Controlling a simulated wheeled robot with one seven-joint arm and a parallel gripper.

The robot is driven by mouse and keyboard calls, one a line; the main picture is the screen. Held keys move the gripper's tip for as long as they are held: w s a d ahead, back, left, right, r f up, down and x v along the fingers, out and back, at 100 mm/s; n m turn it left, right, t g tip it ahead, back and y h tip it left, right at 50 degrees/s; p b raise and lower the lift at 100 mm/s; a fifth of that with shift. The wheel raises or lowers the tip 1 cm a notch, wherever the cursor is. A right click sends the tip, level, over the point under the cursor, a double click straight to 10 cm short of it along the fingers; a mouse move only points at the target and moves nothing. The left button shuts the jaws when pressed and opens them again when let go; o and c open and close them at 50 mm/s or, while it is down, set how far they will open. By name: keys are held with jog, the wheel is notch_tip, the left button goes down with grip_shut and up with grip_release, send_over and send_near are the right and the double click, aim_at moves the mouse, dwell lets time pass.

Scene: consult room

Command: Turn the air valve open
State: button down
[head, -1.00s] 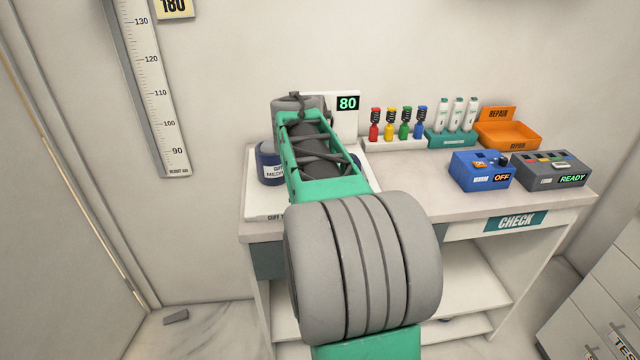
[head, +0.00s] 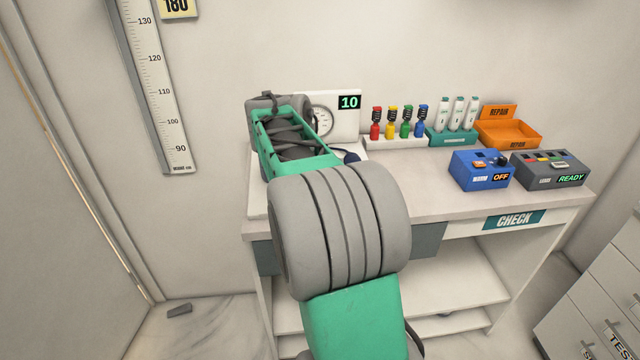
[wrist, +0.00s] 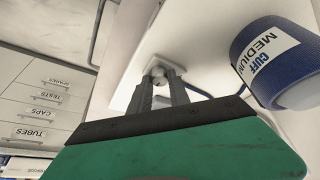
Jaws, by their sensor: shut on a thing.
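In the wrist view the two dark fingers of my gripper (wrist: 161,84) are shut on a small pale knob, the air valve (wrist: 158,73), which sits on a white fitting. The fingers hide most of the knob, so I cannot tell its angle. In the head view my arm covers the gripper and the valve. The white gauge panel (head: 349,124) stands behind my arm on the desk, with a round dial partly hidden. Its green digits show 10. A blue cuff roll (wrist: 262,72) labelled CUFF MEDIUM is right of the fingers in the wrist view.
On the desk, right of the panel, stand several coloured bottles (head: 399,130), white tubes in a teal rack (head: 452,139), and an orange REPAIR tray (head: 510,133). A blue box (head: 480,172) reads OFF and a grey box (head: 548,172) reads READY.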

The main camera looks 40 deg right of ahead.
jog(key=c, duration=1.3)
grip_release()
jog(key=shift+o, duration=0.2)
jog(key=p+v, duration=0.1)
jog(key=v, duration=0.6)
jog(key=shift+r, duration=0.4)
jog(key=shift+a, duration=0.1)
